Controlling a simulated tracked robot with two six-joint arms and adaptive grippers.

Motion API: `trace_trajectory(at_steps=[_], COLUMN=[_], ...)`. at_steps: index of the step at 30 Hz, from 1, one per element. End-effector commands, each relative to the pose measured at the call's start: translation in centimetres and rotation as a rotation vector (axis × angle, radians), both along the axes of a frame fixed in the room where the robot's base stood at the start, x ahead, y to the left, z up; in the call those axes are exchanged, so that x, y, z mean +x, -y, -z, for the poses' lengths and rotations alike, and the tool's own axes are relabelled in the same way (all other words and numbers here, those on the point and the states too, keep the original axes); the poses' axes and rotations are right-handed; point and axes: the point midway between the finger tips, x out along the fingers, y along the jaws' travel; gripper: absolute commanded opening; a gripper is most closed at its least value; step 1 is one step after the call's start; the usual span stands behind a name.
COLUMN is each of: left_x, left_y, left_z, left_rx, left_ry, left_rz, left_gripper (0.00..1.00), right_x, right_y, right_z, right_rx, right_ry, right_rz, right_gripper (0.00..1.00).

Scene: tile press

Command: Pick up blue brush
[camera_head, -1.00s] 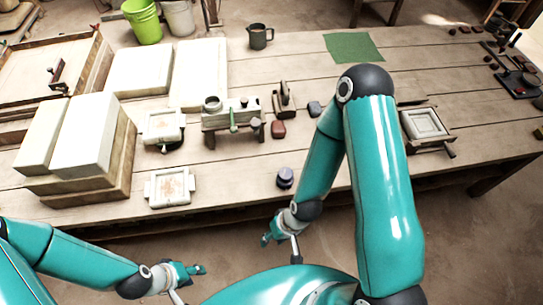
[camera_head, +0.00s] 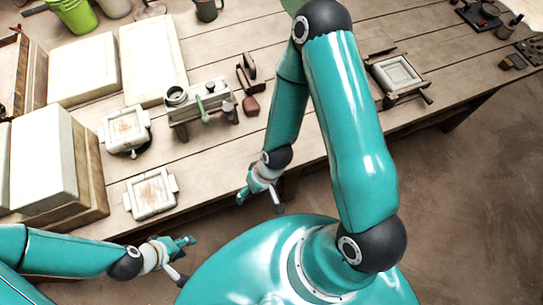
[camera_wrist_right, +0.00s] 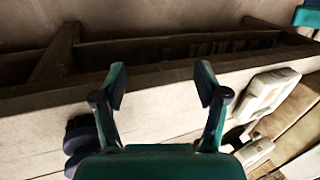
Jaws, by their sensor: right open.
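No blue brush can be made out for certain in either view now. In the right wrist view a dark blue rounded thing (camera_wrist_right: 80,140) lies at the lower left, partly cut off by my gripper; I cannot tell whether it is the brush. My right gripper (camera_head: 260,201) is open and empty at the table's front edge in the head view. In the right wrist view its two fingers (camera_wrist_right: 161,84) stand wide apart with nothing between them. My left gripper (camera_head: 184,257) looks open and empty, off the table's front edge at the lower left.
On the table (camera_head: 226,55) stand a tile press (camera_head: 201,103), a dark red block (camera_head: 250,106), a framed mould (camera_head: 152,193) and large pale slabs (camera_head: 80,68). Another mould (camera_head: 398,72) is right of my arm. My right arm hides part of the table.

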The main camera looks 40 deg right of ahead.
Motion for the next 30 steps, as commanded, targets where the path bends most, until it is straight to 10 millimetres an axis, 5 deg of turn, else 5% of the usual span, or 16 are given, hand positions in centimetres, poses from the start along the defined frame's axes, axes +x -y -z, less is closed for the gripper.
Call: trace_trajectory(at_steps=[5,12,22,26,30], left_x=[0.0,0.0,0.0,0.0,0.0], left_y=[0.0,0.0,0.0,0.0,0.0], left_z=[4.6,10.6,15.6,15.9,16.0], left_rx=[0.0,0.0,0.0,0.0,0.0], left_ry=[-0.001,-0.001,0.0,0.0,0.0], left_rz=[0.0,0.0,0.0,0.0,0.0], left_gripper=[0.4,0.4,0.4,0.4,0.4], right_x=[4.3,8.7,7.8,7.3,7.1], right_y=[0.3,4.1,10.5,11.2,11.3], right_z=[-0.3,-5.6,-14.2,-14.7,-12.7], right_rx=[-0.01,-0.131,-0.332,-0.352,-0.353], right_ry=[0.057,0.109,0.085,0.07,0.063], right_rz=[-0.178,-0.479,-0.674,-0.686,-0.688], right_gripper=[0.89,0.89,0.89,0.89,0.89])
